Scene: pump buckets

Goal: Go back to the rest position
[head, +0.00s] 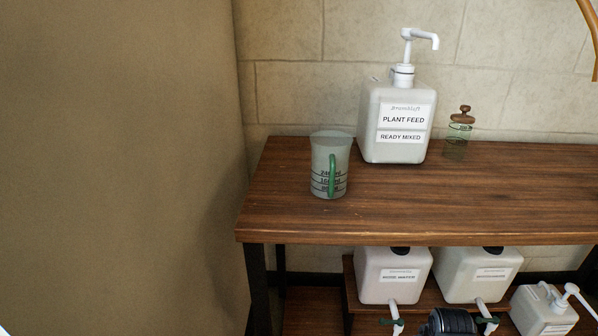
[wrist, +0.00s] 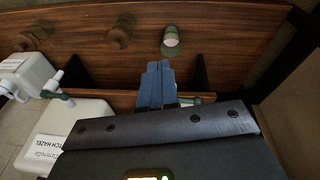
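My gripper (wrist: 158,68) shows in the wrist view with its two blue-grey fingers side by side and touching. Nothing shows between them. The fingers point at a wooden surface and are apart from the containers in view. In the head view a dark rounded part of my arm shows at the bottom edge, low in front of the table; the fingers cannot be made out there. A measuring jug (head: 330,165) with a green handle stands upright on the table top. A white pump bottle labelled PLANT FEED (head: 397,122) stands behind it to the right.
The wooden table (head: 480,205) has free room at its front right. A small glass jar (head: 459,135) stands near the wall. Below, white tapped containers (head: 393,276) (head: 478,274) and a pump container (head: 543,310) stand close to my arm. A brown wall (head: 120,150) fills the left.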

